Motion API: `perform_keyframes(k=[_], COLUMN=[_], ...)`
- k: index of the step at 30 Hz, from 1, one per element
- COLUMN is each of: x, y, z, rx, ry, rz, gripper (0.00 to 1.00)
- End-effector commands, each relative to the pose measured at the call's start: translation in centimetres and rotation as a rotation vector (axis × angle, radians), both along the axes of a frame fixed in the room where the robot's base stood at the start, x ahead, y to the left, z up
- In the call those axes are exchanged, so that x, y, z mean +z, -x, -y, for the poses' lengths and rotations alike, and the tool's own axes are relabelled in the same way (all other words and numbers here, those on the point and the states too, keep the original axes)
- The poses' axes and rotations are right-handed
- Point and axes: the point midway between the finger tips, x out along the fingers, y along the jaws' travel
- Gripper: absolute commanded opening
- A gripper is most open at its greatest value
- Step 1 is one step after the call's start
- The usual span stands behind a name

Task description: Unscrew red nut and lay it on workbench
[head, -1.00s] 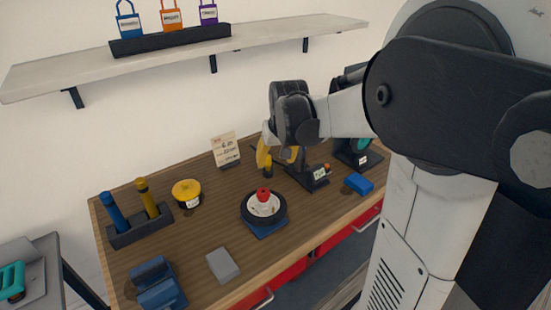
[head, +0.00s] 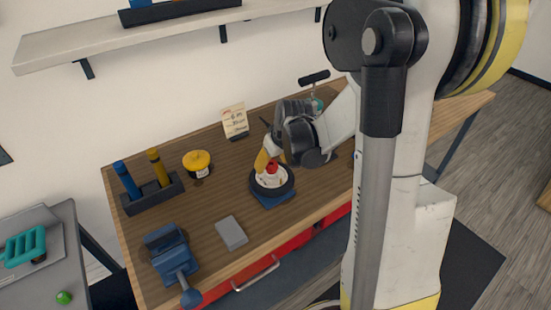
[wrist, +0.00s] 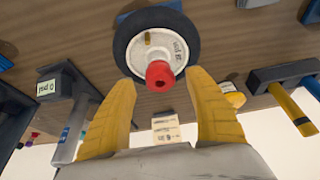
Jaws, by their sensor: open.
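The red nut (wrist: 159,76) sits on the hub of a small black-tyred wheel (wrist: 187,24) with a white rim. In the head view the wheel (head: 286,188) lies on a blue base (head: 275,202) on the wooden workbench (head: 218,207), with the red nut (head: 271,168) on top. My gripper (wrist: 163,92) is open, its two yellow fingers on either side of the nut in the wrist view, with gaps to it. In the head view my arm partly hides the gripper next to the wheel.
A blue vise (head: 168,252) and a grey block (head: 231,233) are at the front left.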

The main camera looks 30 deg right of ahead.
Motion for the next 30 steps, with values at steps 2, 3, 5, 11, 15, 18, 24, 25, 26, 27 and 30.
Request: perform_keyframes(k=[2, 3, 5, 11, 15, 18, 24, 25, 26, 27, 30], x=[-0.82, -1.03, -1.24, -1.32, -1.31, -1.3, -1.3, -1.31, -1.32, -1.35, -1.43], y=[-0.33, -0.41, -0.48, -0.55, -0.55, -0.55, -0.55, -0.55, -0.56, -0.55, -0.58], z=[0.02, 0.02, 0.02, 0.02, 0.02, 0.02, 0.02, 0.02, 0.04, 0.07, 0.2], rx=[0.0, 0.0, 0.0, 0.0, 0.0, 0.0, 0.0, 0.002, 0.01, 0.031, 0.147], ry=[0.0, 0.0, 0.0, 0.0, 0.0, 0.0, 0.0, 0.0, 0.0, 0.0, -0.001], rz=[0.0, 0.0, 0.0, 0.0, 0.0, 0.0, 0.0, 0.0, 0.0, -0.001, 0.0], gripper=[0.62, 0.62, 0.62, 0.62, 0.49, 0.18, 0.06, 0.06, 0.06, 0.06, 0.06])
